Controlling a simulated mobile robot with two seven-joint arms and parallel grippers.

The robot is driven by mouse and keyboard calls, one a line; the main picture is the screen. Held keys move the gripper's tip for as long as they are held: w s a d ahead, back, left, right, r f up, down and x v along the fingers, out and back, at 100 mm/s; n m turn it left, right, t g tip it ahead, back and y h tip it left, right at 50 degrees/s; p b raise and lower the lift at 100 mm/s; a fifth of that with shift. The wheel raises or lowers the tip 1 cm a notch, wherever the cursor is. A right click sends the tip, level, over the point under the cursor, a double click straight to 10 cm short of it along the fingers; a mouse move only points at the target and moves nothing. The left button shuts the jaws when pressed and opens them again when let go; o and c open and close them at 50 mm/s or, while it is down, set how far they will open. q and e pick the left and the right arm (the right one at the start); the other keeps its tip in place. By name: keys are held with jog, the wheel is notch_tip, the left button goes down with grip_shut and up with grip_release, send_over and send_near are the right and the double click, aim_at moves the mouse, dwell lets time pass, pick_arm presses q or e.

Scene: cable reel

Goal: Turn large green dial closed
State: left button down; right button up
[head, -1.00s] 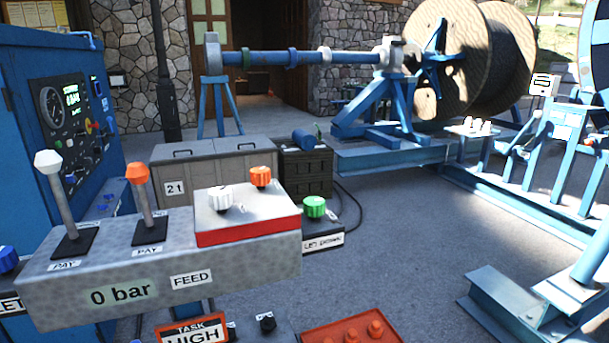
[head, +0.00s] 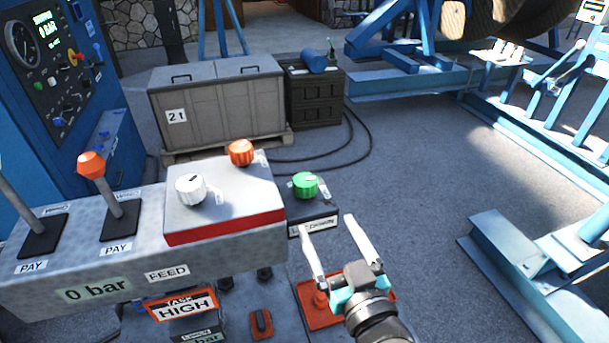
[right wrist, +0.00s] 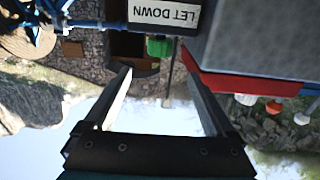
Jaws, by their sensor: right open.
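The green dial (head: 305,185) sits on top of a small dark box (head: 313,212) with a white label on its front, right of the grey control console. It also shows in the right wrist view (right wrist: 160,47), where the picture is upside down and the label reads LET DOWN (right wrist: 165,14). My right gripper (head: 326,232) is open and empty, in front of and below the dial in the head view, apart from it. In the right wrist view the dial lies beyond and between the open fingers (right wrist: 160,90). My left gripper is not in view.
The console carries a white dial (head: 190,188), an orange dial (head: 241,152) and a red-edged panel, close left of the green dial. An orange-knobbed lever (head: 108,195) stands farther left. A red panel (head: 311,308) lies below my right gripper.

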aim_at(309, 190)
jog(key=p+x, duration=0.1)
jog(key=x, duration=1)
jog(key=shift+w, duration=0.35)
jog(key=shift+x, duration=1.05)
jog(key=shift+f, duration=0.1)
jog(key=c, duration=1.4)
jog(key=shift+o, duration=0.2)
